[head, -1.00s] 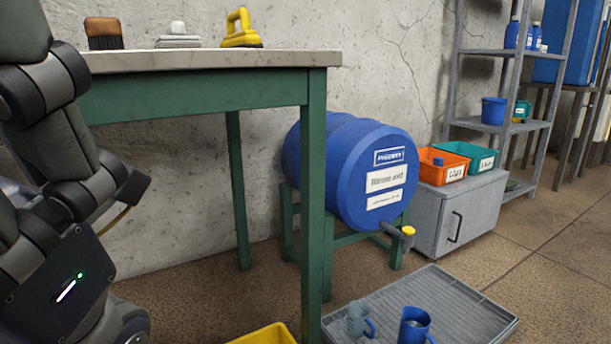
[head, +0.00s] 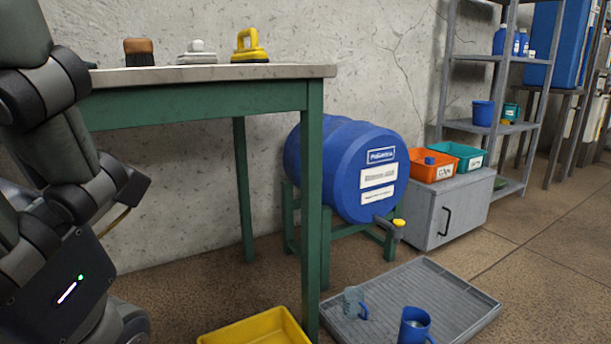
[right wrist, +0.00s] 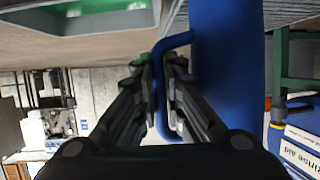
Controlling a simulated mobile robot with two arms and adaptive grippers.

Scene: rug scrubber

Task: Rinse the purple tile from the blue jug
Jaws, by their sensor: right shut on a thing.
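A blue jug (right wrist: 228,75) fills much of the middle right of the right wrist view; only part of its body and its handle (right wrist: 176,40) show. My right gripper (right wrist: 158,72) is shut on that handle, and it is outside the head view. In the head view a blue mug (head: 414,327) and a clear mug with a blue handle (head: 354,303) stand on a grey ribbed tray (head: 450,300) on the floor. My left arm is at the left of the head view, but its gripper is out of sight. I see no purple tile in either view.
A green-legged table (head: 200,73) holds a brush (head: 139,52) and a yellow-handled scrubber (head: 249,47). A blue drum (head: 345,170) with a tap lies on a green stand. A yellow tray (head: 257,327) is at the bottom. Floor at the right is clear.

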